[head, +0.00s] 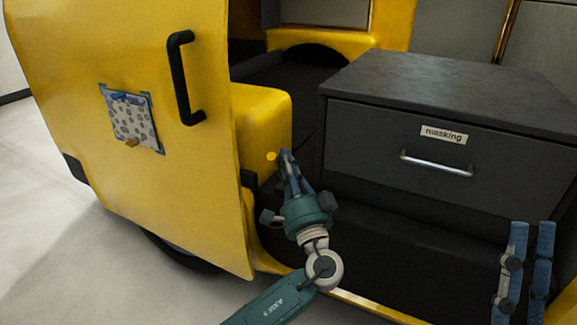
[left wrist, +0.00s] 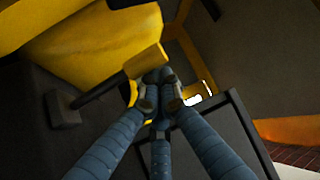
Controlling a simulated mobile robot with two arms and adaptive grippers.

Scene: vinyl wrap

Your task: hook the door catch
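The yellow door (head: 90,60) with its black handle (head: 184,78) stands open at the left of the head view. A small yellow tip (head: 271,156) shows by the door's inner edge. In the left wrist view a dark rod (left wrist: 98,92) runs from a dark mount to a yellow tab (left wrist: 147,60), probably the door catch. My left gripper (head: 286,156) has its fingertips together beside the tip; they also meet in the left wrist view (left wrist: 158,88), close against the tab. I cannot tell whether they grip it. My right gripper (head: 528,228) is open and empty.
A grey drawer unit (head: 400,155) labelled "masking" with a metal handle (head: 436,164) stands right of my left gripper. A patterned sample sheet (head: 130,116) is fixed to the door's face. Pale floor (head: 50,240) is clear at the left.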

